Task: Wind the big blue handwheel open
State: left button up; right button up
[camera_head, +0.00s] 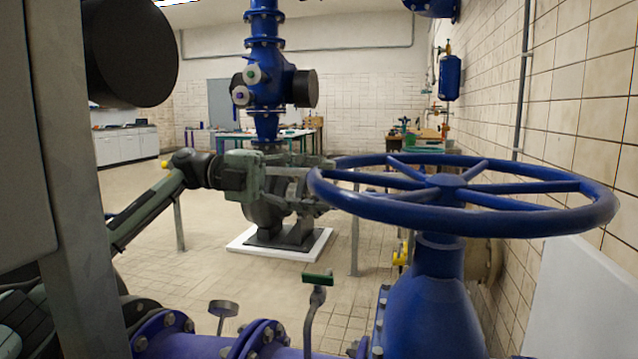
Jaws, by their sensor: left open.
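The big blue handwheel (450,216) lies level on top of a blue valve body (428,312) at the right, with several spokes running to its hub. My left gripper (321,184) comes in from the left on its grey-green arm. Its fingers are open and point right, at the left edge of the wheel's rim. The tips overlap the rim in the picture; I cannot tell whether they touch it or stand around it. My right gripper is not in view.
A tiled wall (585,120) runs close along the wheel's right side. Blue flanged pipe (185,340) and a small green-topped lever (317,290) stand in front. A tall blue pump pipe (266,85) stands behind my left gripper. Tiled floor is open at left.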

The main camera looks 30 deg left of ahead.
pick_arm(q)
jog(key=shift+w+d, duration=0.1)
jog(key=shift+d, duration=0.2)
grip_shut()
